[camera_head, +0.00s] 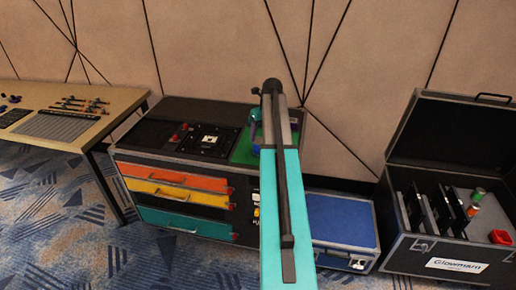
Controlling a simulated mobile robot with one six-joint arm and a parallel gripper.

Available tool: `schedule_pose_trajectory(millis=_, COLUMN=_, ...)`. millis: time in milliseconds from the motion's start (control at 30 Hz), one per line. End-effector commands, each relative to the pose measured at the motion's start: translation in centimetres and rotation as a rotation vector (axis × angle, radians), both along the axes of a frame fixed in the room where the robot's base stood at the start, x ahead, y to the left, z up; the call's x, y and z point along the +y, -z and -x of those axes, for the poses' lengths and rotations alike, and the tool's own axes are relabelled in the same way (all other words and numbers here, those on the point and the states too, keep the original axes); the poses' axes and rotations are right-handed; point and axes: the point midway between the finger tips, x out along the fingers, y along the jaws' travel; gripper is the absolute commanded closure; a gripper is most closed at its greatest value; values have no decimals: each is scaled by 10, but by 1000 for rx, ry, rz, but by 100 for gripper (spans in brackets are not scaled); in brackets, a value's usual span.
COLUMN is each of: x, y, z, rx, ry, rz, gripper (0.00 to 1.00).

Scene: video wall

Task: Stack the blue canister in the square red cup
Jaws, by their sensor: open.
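A small red cup (501,237) sits at the right inside the open black case; its exact shape is hard to make out at this size. My teal and dark arm reaches up through the middle of the view over the cabinet.
The open black case (421,272) also holds several dark panels, a green-topped canister (478,194) and an orange one (472,210). A blue-lidded case (340,221) stands between it and the drawer cabinet (130,157). A wooden table (120,98) with small parts is at left. Patterned carpet lies in front.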

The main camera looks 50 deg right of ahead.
Motion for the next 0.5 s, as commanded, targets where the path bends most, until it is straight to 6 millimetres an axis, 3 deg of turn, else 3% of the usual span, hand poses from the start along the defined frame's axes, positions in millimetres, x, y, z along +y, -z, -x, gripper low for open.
schedule_pose_trajectory(millis=233, x=0, y=5, z=-1, rx=2, ry=0, rz=-1, gripper=38)
schedule_pose_trajectory(millis=500, x=1, y=27, z=-8, rx=2, ry=-1, rz=-3, gripper=38)
